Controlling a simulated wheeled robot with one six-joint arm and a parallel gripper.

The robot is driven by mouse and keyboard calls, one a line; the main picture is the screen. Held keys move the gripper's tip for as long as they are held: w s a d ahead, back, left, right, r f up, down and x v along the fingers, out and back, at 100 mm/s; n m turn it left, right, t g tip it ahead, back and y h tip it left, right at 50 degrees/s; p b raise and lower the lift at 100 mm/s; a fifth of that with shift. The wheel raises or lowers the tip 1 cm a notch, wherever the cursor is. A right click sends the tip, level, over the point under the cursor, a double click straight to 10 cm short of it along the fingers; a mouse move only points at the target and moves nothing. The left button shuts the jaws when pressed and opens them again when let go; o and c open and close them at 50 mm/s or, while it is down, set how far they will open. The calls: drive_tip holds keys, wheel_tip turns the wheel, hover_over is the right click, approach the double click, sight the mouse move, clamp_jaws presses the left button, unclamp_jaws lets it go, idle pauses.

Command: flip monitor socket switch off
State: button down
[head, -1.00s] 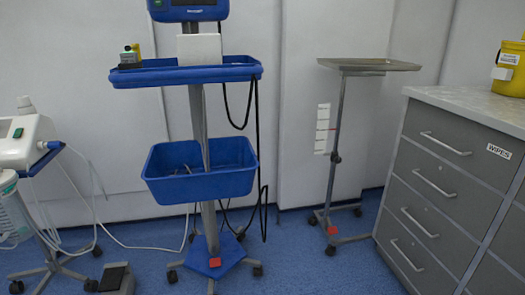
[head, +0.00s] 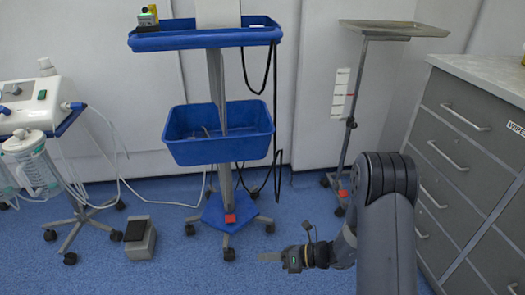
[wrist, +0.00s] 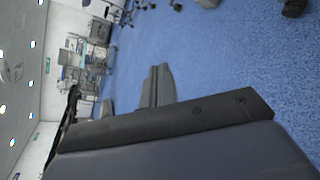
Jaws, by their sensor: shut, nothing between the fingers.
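The plates do not show clearly in the wrist view.
The blue-tray trolley (head: 205,40) with its basket (head: 218,150) stands left of the plates; a black cable hangs beside it. The metal tray stand (head: 395,29) is in front of the wall. Grey drawers (head: 455,150) are at right. A foot pedal (head: 140,240) is on the floor.

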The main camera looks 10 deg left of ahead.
drive_tip(key=w+d+f+m+t+y+p, duration=0.1)
drive_tip(key=w+d+f+m+t, duration=0.1)
drive_tip(key=w+f+m+t, duration=0.6)
drive_tip(key=w+m+t, duration=0.1)
drive_tip(key=m, duration=0.4)
drive_tip(key=shift+w+m+y, duration=0.15)
drive_tip(key=shift+m+y, duration=0.15)
drive_tip(key=shift+y, duration=0.1)
drive_tip(key=shift+w, duration=0.1)
